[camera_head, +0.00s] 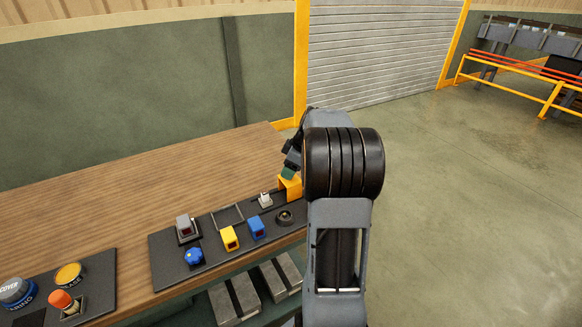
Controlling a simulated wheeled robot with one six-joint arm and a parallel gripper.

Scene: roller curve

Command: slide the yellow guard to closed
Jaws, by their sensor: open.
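A yellow arch-shaped piece (291,187), which looks like the yellow guard, stands at the far right end of the black control panel (165,262). Its right side is partly hidden by my arm. My gripper (289,170) is just above it, with a greenish tip close to its top edge. I cannot tell whether they touch. The jaws are small and partly hidden, and nothing shows held between them. I cannot tell for certain which yellow piece is the guard.
The panel also bears a blue box (256,228), a blue knob (193,255), a grey switch (184,225), a small light switch (265,200) and a black round knob (284,217). A second panel (100,268) has several buttons. The wooden bench top (130,200) behind is clear.

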